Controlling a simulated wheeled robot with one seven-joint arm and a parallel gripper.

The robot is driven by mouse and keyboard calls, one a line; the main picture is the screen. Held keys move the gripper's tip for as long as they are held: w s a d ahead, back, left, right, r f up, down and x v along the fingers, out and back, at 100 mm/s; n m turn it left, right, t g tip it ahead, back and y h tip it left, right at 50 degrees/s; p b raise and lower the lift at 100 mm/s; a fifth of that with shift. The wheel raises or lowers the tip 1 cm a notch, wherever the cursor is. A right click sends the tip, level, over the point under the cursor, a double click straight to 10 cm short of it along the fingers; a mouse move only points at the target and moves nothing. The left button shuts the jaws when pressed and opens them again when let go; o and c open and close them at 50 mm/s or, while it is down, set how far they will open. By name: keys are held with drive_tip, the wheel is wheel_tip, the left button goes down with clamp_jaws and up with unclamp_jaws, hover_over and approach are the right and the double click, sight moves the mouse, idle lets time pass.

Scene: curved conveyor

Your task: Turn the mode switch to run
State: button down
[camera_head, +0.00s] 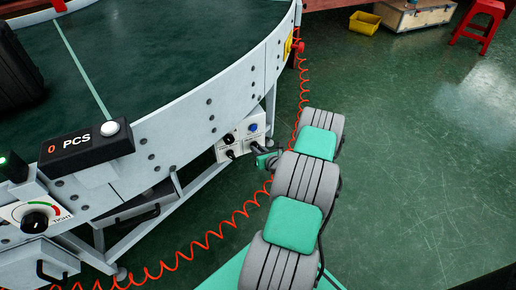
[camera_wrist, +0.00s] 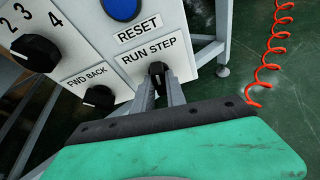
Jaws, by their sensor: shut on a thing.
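The mode switch (camera_wrist: 157,69) is a small black knob under a "RUN STEP" label on a white control box (camera_wrist: 88,28). My gripper (camera_wrist: 161,84) is shut on this knob, one finger on each side. The fingers hide part of the knob, and I cannot tell whether it points to RUN or STEP. In the head view the control box (camera_head: 224,152) hangs under the conveyor's rim, and my gripper (camera_head: 262,160) reaches its lower right side.
A numbered knob (camera_wrist: 35,53), a "FWD BACK" knob (camera_wrist: 99,97) and a blue RESET button (camera_wrist: 123,8) share the box. A red coiled hose (camera_head: 213,237) runs beside my arm. The curved conveyor (camera_head: 195,112) fills the left. Green floor at right is open.

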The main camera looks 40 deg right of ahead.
drive_tip(key=shift+w+a+n+g+h, duration=0.1)
drive_tip(key=shift+n+g+h, duration=0.05)
drive_tip(key=shift+n+h, duration=0.95)
drive_tip(key=shift+a+n+g+h, duration=0.15)
drive_tip(key=shift+n+h, duration=0.55)
drive_tip(key=shift+n, duration=0.7)
drive_tip(key=c, duration=1.4)
unclamp_jaws()
drive_tip(key=shift+o, duration=0.2)
drive_tip(key=p+v, duration=0.1)
drive_tip(key=v, duration=0.7)
